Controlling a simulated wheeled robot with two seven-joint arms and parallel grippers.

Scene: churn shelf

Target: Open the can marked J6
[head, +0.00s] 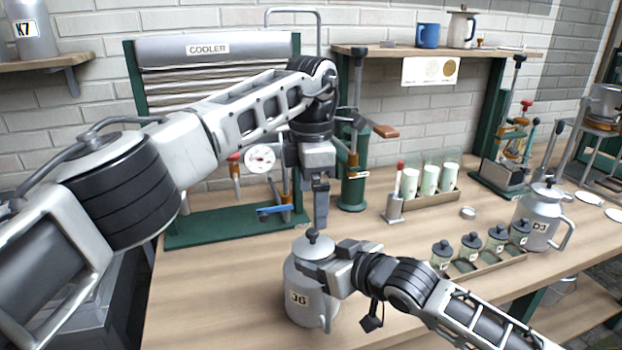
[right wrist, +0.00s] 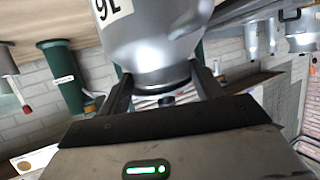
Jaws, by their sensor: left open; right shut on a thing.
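The grey metal can marked J6 (head: 312,302) stands upright near the front of the wooden bench, its domed lid with a round knob (head: 312,235) on top. My right gripper (head: 335,268) comes in from the right and is shut on the can's neck, just below the lid. In the right wrist view the can (right wrist: 160,40) appears upside down, with its label partly cut off and a finger on each side of the neck. My left gripper (head: 319,218) points down just above the knob, open; any contact with the knob cannot be told.
A green cooler stand (head: 235,232) with a gauge and blue-handled tap stands behind. A rack (head: 482,262) of small lidded jars and the can marked D3 (head: 540,215) stand to the right. A green press (head: 353,180) is behind the can. Bench space left of J6 is clear.

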